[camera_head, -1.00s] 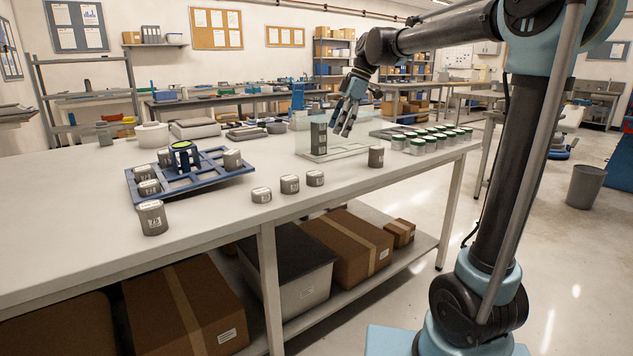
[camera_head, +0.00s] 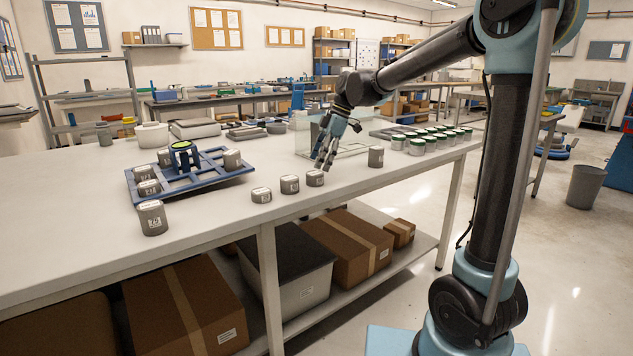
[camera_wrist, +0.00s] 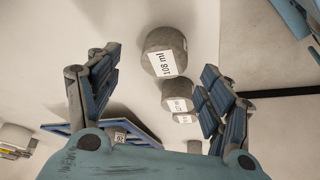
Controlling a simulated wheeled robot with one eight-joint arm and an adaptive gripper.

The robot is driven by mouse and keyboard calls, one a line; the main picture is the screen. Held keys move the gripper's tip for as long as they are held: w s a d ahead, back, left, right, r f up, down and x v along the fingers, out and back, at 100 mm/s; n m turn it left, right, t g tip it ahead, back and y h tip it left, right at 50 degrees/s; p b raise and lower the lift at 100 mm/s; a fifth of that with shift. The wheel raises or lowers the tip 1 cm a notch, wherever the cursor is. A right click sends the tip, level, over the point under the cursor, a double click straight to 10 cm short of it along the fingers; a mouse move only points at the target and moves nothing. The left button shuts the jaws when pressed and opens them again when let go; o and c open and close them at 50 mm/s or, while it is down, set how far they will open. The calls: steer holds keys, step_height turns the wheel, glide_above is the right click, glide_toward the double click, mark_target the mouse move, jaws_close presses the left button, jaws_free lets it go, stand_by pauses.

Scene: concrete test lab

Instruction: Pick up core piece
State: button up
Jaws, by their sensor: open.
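Grey cylindrical core pieces with white labels stand on the white bench. Three short ones are in a row near the front edge: left (camera_head: 262,195), middle (camera_head: 290,184) and right (camera_head: 315,179). A taller one (camera_head: 376,156) stands to their right, and a large one (camera_head: 152,218) stands at the left. My gripper (camera_head: 324,160) points down, open and empty, just above and behind the right short piece.
A blue rack (camera_head: 215,180) holding several core pieces stands left. A glass-walled tank (camera_head: 303,137) is behind my gripper, partly hidden. Several green-lidded jars (camera_head: 417,146) stand to the right. The front bench edge is close to the row.

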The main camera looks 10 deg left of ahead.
mark_target(315, 173)
steer(key=shift+s+x, duration=0.1)
steer(key=shift+x, duration=1.25)
steer(key=shift+s+x, duration=0.15)
steer(key=shift+x, duration=1.2)
steer(key=c, duration=1.3)
